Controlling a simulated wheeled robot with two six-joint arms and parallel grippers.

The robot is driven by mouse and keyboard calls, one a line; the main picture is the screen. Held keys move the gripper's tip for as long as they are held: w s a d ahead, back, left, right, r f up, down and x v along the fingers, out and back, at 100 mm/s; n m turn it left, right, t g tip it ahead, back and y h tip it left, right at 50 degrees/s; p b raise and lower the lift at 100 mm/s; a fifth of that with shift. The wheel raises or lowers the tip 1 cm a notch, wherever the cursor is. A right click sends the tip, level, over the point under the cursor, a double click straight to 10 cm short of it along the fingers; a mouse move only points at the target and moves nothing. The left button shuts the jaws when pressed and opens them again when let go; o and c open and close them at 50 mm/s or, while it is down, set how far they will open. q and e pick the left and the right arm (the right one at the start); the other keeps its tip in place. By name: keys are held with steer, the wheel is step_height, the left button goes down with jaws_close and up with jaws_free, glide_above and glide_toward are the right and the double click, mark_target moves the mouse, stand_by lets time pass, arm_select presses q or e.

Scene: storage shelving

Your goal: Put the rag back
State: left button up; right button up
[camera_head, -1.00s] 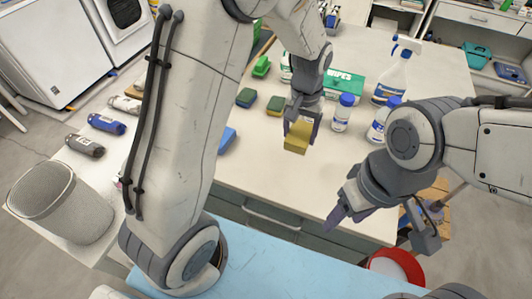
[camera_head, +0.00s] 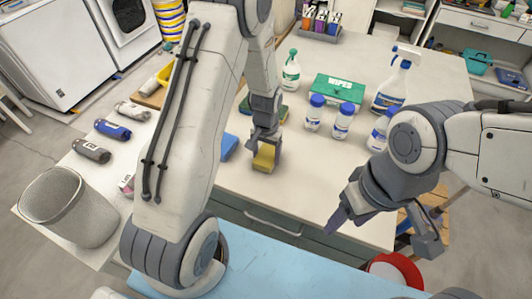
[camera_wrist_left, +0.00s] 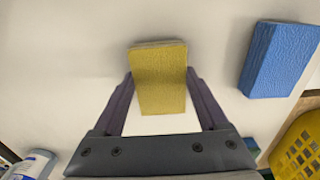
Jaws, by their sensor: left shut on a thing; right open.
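My left gripper (camera_head: 265,150) is shut on a yellow block-like cloth or sponge (camera_head: 264,158), which I take as the rag. In the left wrist view the yellow piece (camera_wrist_left: 160,78) sits between the two fingers (camera_wrist_left: 160,100), its far end reaching past the fingertips. It is held over the white tabletop (camera_head: 300,185); whether it touches the surface I cannot tell. A blue folded piece (camera_head: 229,146) lies on the table to its left, and shows on the right in the wrist view (camera_wrist_left: 279,59). My right gripper (camera_head: 345,213) is open and empty near the front table edge.
A green wipes box (camera_head: 339,90), small white bottles with blue caps (camera_head: 342,121) and a spray bottle (camera_head: 390,92) stand to the right. A green-capped bottle (camera_head: 291,72) is behind. Dark green pieces lie partly hidden behind my left gripper. The tabletop front right is clear.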

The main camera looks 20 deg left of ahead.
mark_target(266, 156)
arm_select(q)
steer(key=shift+f, duration=0.2)
steer(key=o, duration=1.3)
steer(key=shift+o, duration=0.2)
steer(key=shift+r, duration=0.1)
step_height(266, 156, up, 12)
steer(key=b, duration=0.1)
steer(key=s+d+r+m, duration=0.2)
steer(key=s+d, duration=0.2)
steer(key=s, duration=0.3)
steer(key=s+d+r+m, duration=0.2)
steer(key=s+d, duration=0.3)
steer(key=s, duration=0.3)
steer(key=s+d+r+m+h, duration=0.1)
steer(key=s+d+r+m, duration=0.2)
steer(key=s, duration=0.5)
steer(key=shift+d+r, duration=0.65)
steer(key=shift+d, duration=0.35)
